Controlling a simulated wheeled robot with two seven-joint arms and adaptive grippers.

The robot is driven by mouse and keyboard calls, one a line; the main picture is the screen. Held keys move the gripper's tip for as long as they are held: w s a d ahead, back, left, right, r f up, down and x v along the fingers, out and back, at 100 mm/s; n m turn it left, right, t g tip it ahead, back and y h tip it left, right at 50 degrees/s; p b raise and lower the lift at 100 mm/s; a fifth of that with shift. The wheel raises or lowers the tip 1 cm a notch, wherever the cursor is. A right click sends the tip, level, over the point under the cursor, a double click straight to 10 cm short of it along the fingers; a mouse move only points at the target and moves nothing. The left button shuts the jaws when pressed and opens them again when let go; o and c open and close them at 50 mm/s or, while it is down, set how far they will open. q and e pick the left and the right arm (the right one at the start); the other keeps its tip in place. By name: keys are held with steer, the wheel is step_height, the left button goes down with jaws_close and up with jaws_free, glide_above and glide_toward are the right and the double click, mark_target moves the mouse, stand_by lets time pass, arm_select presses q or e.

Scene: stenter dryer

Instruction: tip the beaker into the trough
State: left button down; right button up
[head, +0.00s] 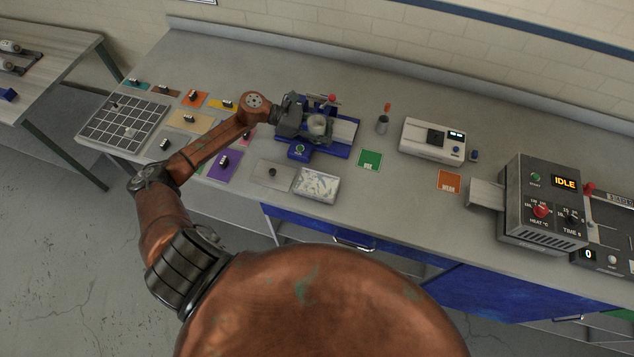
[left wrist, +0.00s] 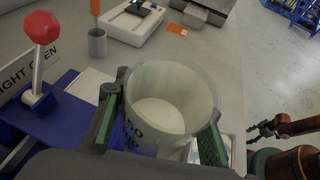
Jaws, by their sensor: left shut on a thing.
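My left gripper (head: 304,121) is shut on a translucent beaker (head: 317,127) and holds it over the blue-based machine (head: 342,131). In the left wrist view the beaker (left wrist: 172,105) sits between the two green-padded fingers of my left gripper (left wrist: 158,135), with pale white contents inside and dark print on its wall. Its mouth faces the wrist camera; I cannot tell any tilt. The trough cannot be made out; the gripper and beaker cover the middle of the machine. My right gripper (left wrist: 262,132) shows small and dark at the right of the left wrist view, its jaws unclear.
A red-knobbed lever (left wrist: 42,45) stands beside the beaker on the machine. A grey cup (head: 382,124) with an orange-handled tool, a white instrument (head: 432,140) and a grey heater box (head: 542,204) stand to the right. A marbled tray (head: 317,185) lies in front.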

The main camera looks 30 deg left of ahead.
arm_select(q)
steer(key=shift+r, duration=0.1)
step_height(320, 180, up, 5)
steer(key=shift+f+p, duration=0.1)
steer(key=shift+p, duration=0.75)
